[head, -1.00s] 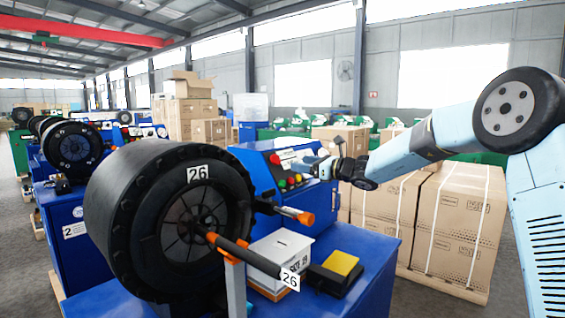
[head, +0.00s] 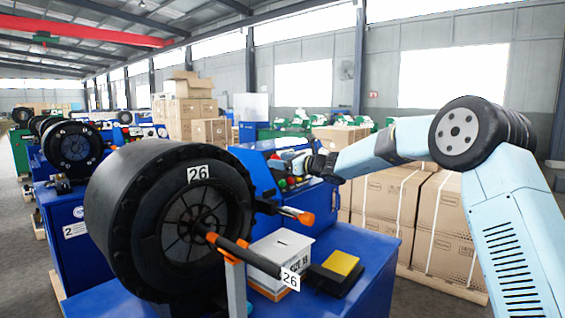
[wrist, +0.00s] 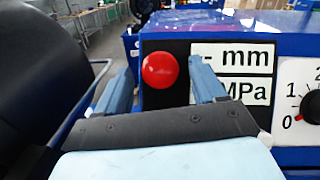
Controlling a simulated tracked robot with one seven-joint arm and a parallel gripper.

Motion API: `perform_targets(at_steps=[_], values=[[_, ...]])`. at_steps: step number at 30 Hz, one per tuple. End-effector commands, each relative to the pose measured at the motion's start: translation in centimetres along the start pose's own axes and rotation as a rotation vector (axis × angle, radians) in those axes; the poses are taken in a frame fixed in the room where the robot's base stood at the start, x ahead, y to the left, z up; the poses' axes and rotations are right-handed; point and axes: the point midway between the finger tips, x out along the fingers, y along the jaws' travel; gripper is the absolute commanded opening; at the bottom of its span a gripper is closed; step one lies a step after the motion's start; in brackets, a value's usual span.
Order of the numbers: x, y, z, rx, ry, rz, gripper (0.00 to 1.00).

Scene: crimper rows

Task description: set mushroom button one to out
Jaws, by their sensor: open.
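A red mushroom button (wrist: 160,70) sits on a black plate on the blue control panel (wrist: 250,32) in the wrist view. My gripper (wrist: 161,82) is open, with one light-blue finger to the left of the button and one to the right. The button shows between the fingertips; I cannot tell whether either finger touches it or how far out it stands.
A large black crimper head (head: 150,215) marked 26 stands left of the panel. A white box (head: 280,252) and a yellow-topped black item (head: 338,268) lie on the blue bench. A dial (wrist: 305,105) is right of the button. Stacked cartons (head: 400,215) stand behind my arm.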

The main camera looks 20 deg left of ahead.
Motion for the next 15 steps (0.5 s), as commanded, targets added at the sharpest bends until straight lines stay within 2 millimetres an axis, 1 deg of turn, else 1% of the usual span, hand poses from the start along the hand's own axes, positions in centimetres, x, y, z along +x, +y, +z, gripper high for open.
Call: perform_targets(at_steps=[1, 2, 15], values=[[-0.02, -0.01, 0.01, 0.0, 0.0, 0.0, 0.67], [-0.02, -0.01, 0.01, 0.0, 0.0, 0.0, 0.64], [-0.06, -0.02, 0.0, 0.0, 0.0, 0.0, 0.22]])
